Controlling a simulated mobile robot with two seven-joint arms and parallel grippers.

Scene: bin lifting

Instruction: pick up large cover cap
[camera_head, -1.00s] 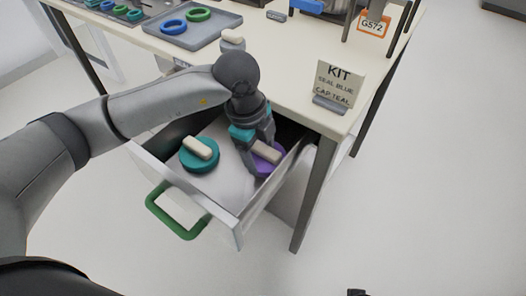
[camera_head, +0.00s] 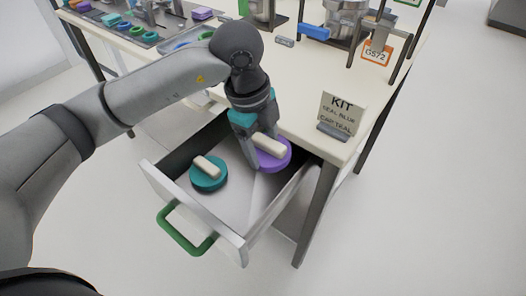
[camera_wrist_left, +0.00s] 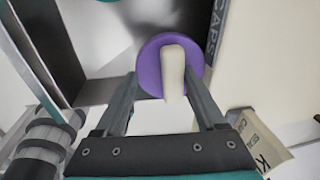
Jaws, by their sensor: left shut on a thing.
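A purple cap (camera_head: 277,160) with a cream bar handle is between the fingers of my left gripper (camera_head: 264,148), over the back right of the open drawer. My left gripper is shut on this cap. The left wrist view shows the purple cap (camera_wrist_left: 150,70) with one finger at each side of its disc. A teal cap (camera_head: 208,183) with a similar cream handle lies on the drawer floor to the left, apart from the gripper. My right gripper is not in view.
The open drawer (camera_head: 196,212) has a green handle (camera_head: 186,240) at its front. A card (camera_head: 338,113) on the table reads "KIT, SEAL BLUE, CAP TEAL". The tabletop (camera_head: 296,97) edge is close behind the gripper. A tray (camera_head: 130,42) of coloured parts stands farther back.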

